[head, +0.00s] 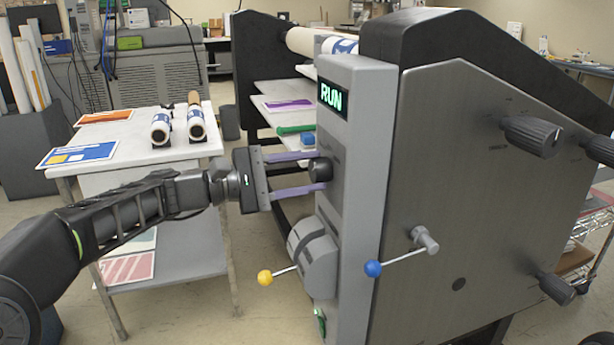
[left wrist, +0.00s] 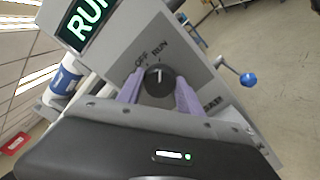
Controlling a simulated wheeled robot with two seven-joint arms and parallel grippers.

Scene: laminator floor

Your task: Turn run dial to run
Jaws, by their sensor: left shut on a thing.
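The run dial (head: 320,170) is a round black knob on the narrow grey front panel (head: 352,220) of the laminator. My left gripper (head: 318,171) comes in from the left, its two purple fingers on either side of the dial, shut on it. In the left wrist view the dial (left wrist: 160,84) sits between the fingers (left wrist: 160,92). Its white mark points up, roughly toward the RUN label (left wrist: 160,50); the OFF label (left wrist: 141,60) is left of that. The display (head: 333,97) above is lit with green RUN letters. My right gripper is not in view.
Below the dial, a yellow-knobbed lever (head: 265,277) and a blue-knobbed lever (head: 373,268) stick out. Black handles (head: 531,134) are on the side panel. A white table (head: 110,155) with rolls and prints stands at left. Floor shows between table and machine.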

